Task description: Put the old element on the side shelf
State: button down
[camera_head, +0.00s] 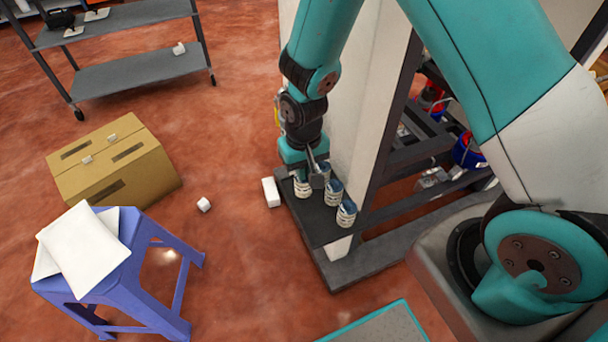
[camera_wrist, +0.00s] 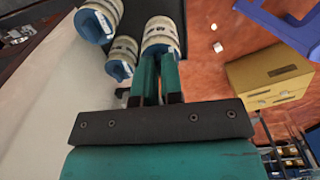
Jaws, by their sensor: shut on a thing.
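My gripper (camera_head: 303,173) points down at the dark side shelf (camera_head: 318,228) beside the white column. It is shut on a white ribbed element with a blue end (camera_head: 303,189). In the wrist view the green fingers (camera_wrist: 157,66) close on this element (camera_wrist: 161,36). The held element is at or just above the shelf surface; I cannot tell whether it touches. Two similar elements stand beside it on the shelf, a middle one (camera_head: 334,192) and a near one (camera_head: 346,214). Nothing visible marks which is old.
The white column (camera_head: 362,110) and a dark rack (camera_head: 440,150) stand close on the right. A white block (camera_head: 270,192) lies on the floor left of the shelf. A cardboard box (camera_head: 115,165), a blue stool (camera_head: 150,262) and a grey cart (camera_head: 130,72) stand farther left.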

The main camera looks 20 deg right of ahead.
jog(key=shift+f, duration=1.15)
jog(key=shift+f, duration=0.2)
jog(key=c, duration=1.3)
grip_release()
jog(key=shift+r, duration=0.1)
jog(key=shift+o, duration=0.2)
jog(key=shift+r, duration=0.1)
